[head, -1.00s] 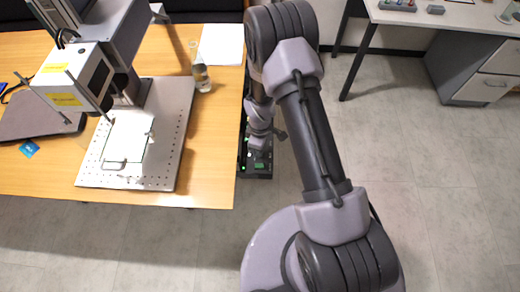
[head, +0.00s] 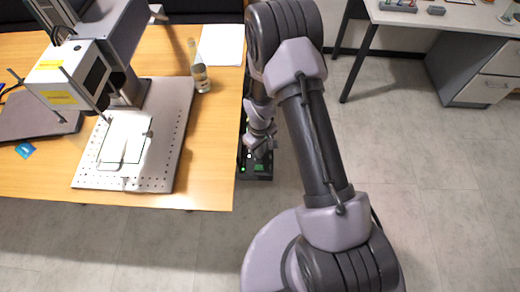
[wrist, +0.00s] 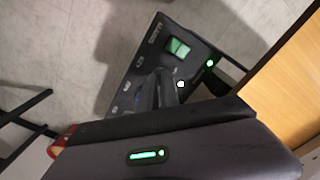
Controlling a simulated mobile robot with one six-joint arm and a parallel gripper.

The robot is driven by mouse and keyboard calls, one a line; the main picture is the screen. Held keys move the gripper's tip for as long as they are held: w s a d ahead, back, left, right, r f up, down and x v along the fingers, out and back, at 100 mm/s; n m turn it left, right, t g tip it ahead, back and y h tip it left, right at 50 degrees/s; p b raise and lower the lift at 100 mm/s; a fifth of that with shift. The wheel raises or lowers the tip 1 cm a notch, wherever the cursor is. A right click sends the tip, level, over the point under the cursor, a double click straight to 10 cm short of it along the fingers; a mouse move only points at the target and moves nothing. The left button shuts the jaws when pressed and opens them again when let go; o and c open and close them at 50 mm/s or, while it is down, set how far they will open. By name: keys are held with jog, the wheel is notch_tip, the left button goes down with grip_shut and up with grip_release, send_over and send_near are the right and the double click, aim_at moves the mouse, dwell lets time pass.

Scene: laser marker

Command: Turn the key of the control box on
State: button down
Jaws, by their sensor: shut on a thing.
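The control box (head: 243,166) is a dark box low beside the right edge of the wooden table. Green lights glow on it. In the wrist view the control box (wrist: 205,62) shows a lit green switch, a round green light and several small pale marks on its dark panel. My gripper (head: 259,148) is at the box in the head view. In the wrist view my gripper (wrist: 157,90) has its fingers close together against the panel. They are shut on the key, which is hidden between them. The key's angle cannot be told.
The wooden table (head: 215,180) stands left of the box and its edge is close to my gripper. On it are a laser marker (head: 72,75), a perforated metal plate (head: 165,150), a bottle (head: 201,80) and paper (head: 221,45).

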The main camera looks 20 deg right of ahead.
dwell(0.3)
jog(key=c, duration=1.6)
grip_release()
notch_tip(320, 180, up, 18)
jog(key=p, duration=0.5)
jog(key=shift+f+p, duration=0.25)
jog(key=shift+p, duration=0.15)
jog(key=s+a+r+m+t+b, duration=0.1)
jog(key=s+r+m, duration=0.15)
jog(key=r, duration=0.65)
jog(key=s+r+m+t+b, duration=0.1)
jog(key=s+r+m+t, duration=0.15)
jog(key=r, duration=0.65)
jog(key=s+r+m, duration=0.1)
jog(key=s+r, duration=0.1)
jog(key=s, duration=0.2)
jog(key=s+a+r+m+t+y+b, duration=0.1)
jog(key=s+r+m, duration=0.1)
jog(key=s, duration=0.3)
jog(key=s+a+r+m+t+y+b, duration=0.1)
jog(key=s+r, duration=0.2)
jog(key=s, duration=0.2)
jog(key=shift+s+a+r+m, duration=0.1)
jog(key=shift+a+r+m, duration=0.1)
jog(key=shift+r+m, duration=0.15)
